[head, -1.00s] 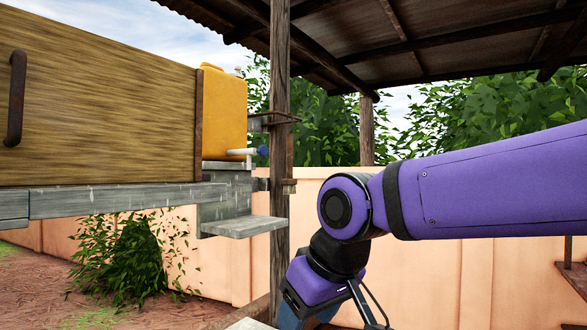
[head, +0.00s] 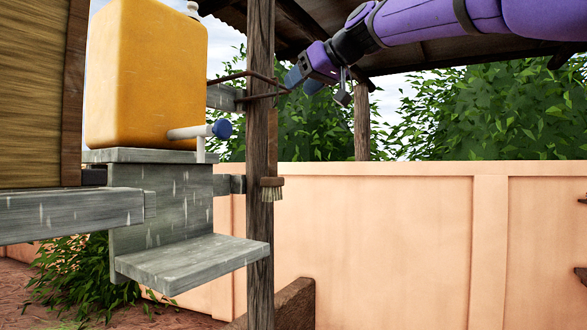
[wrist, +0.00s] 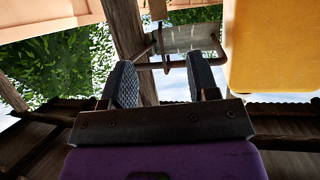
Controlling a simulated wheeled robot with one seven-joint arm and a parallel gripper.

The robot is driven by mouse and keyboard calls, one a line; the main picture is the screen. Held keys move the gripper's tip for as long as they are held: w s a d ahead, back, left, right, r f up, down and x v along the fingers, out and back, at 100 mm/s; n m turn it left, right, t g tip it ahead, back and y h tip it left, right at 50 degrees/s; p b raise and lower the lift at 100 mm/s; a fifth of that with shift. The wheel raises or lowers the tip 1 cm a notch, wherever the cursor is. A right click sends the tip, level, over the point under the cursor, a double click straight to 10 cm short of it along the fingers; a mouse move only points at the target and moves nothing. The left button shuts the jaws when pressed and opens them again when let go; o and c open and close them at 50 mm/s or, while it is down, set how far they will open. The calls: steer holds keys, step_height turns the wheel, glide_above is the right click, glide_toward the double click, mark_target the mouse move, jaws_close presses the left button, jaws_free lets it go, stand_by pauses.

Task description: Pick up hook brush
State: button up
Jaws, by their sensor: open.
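The hook brush (head: 272,150) hangs upright beside the wooden post, with a brown handle and pale bristles at the bottom. Its top is at the thin metal hook bracket (head: 240,75). My gripper (head: 300,80) is open and empty, just right of the bracket and above the brush, apart from the handle. In the wrist view, which is upside down, my open fingers (wrist: 162,65) point toward the bracket bar. A brown piece at the top edge there looks like the brush handle (wrist: 158,10); the bristles are out of that view.
The wooden post (head: 260,240) stands right behind the brush. A yellow container (head: 146,75) with a tap (head: 200,132) sits on a grey stand (head: 160,200) at left. A low wooden edge (head: 290,305) lies below. A pink wall (head: 390,240) is behind; the right side is open.

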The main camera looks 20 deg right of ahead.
mark_target(276, 107)
steer(key=shift+f+x, duration=0.15)
steer(key=shift+x, duration=2.55)
steer(key=shift+f+x, duration=0.15)
steer(key=shift+x, duration=2.5)
steer(key=shift+s, duration=0.2)
steer(key=shift+c, duration=0.4)
steer(key=c, duration=0.9)
